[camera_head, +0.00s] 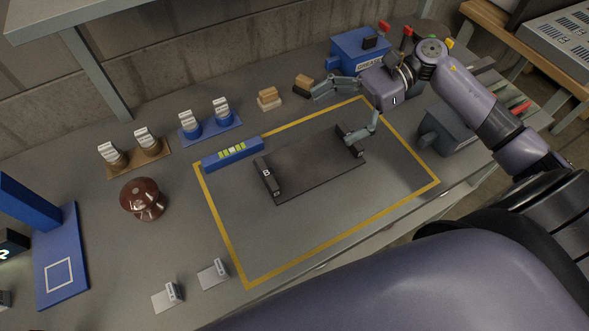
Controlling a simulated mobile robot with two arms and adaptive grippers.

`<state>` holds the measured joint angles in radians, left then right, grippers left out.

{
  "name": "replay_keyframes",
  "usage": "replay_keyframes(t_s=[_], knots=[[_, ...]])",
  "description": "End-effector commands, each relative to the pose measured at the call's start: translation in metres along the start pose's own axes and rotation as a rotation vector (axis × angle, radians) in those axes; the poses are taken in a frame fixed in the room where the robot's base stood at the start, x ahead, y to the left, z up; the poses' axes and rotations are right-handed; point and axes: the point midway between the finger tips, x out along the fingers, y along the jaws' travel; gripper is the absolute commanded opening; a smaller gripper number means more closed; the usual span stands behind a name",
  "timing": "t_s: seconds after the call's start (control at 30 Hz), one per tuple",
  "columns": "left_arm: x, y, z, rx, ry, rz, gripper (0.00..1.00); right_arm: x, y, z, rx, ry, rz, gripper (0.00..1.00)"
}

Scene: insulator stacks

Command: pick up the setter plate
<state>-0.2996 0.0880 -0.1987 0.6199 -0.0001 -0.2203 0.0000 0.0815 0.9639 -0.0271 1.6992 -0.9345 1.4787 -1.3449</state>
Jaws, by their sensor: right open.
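The setter plate appears to be the dark flat plate (312,178) lying inside the yellow-taped rectangle on the grey bench. A dark raised block marked "B" (267,176) stands at its left end, and another dark raised block (345,139) at its right end. My right gripper (332,119) is open with its fingers spread wide. One finger points left above the back tape line; the other reaches down by the plate's right-end block and partly covers it. I cannot tell whether that finger touches the block. Nothing shows between the fingers. My left gripper is not in view.
A blue bar level (232,154) lies along the tape's left-back corner. A brown insulator (143,199), a blue stand (62,262) and small labelled holders are to the left. The taped area's front is clear.

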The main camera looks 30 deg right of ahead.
Motion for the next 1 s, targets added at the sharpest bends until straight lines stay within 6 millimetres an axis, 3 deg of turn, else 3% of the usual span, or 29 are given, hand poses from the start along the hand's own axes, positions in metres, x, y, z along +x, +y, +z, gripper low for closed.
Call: replay_keyframes(t_s=[0.17,0.6,1.0], knots=[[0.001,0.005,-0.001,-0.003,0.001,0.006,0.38,-0.003,0.008,-0.016,-0.075,0.074,0.049,0.98],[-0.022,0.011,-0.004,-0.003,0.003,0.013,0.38,0.084,0.013,-0.02,-0.075,0.069,0.051,0.98],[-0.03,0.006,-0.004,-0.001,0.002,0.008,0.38,0.124,0.014,-0.024,-0.073,0.069,0.05,0.98]])
